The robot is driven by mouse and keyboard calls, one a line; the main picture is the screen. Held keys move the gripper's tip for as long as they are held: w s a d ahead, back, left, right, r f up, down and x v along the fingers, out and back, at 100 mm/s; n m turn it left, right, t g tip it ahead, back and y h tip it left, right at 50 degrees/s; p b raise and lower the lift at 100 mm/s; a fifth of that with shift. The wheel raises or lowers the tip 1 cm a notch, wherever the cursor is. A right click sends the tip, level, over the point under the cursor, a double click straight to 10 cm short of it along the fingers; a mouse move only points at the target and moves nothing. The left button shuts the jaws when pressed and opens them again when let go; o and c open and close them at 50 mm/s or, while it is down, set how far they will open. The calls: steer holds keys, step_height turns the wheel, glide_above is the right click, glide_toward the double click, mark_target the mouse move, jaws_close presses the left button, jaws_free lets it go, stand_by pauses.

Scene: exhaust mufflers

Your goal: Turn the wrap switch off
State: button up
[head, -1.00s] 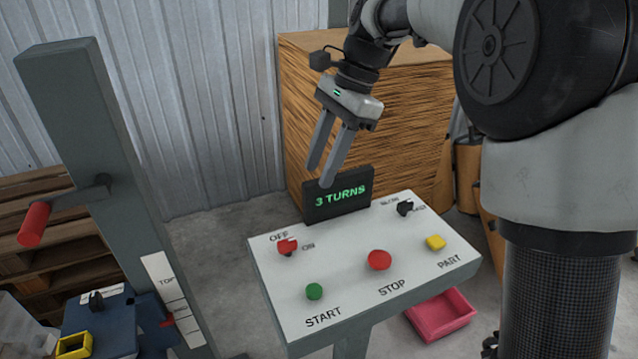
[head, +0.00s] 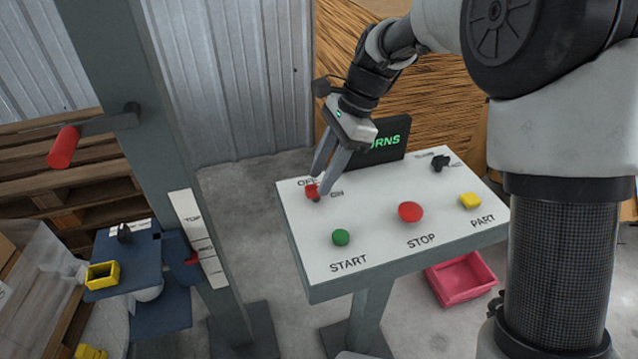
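The wrap switch, a small red knob (head: 313,191), sits at the back left of the white control panel (head: 375,244), between the printed words OFF and ON. My gripper (head: 318,187) points down at it, with its two grey fingers spread and their tips at the red knob, one on either side as seen here. Whether the fingers touch the knob cannot be told. The fingers partly hide the OFF label and the knob, so which word the knob points to is unclear.
The panel also carries a green START button (head: 341,237), a red STOP button (head: 410,212), a yellow PART button (head: 469,200) and a black knob (head: 440,162). A display (head: 381,143) stands behind. A grey post with a red handle (head: 63,147) stands left.

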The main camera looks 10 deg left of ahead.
steer(key=shift+x, duration=1.2)
jaws_close()
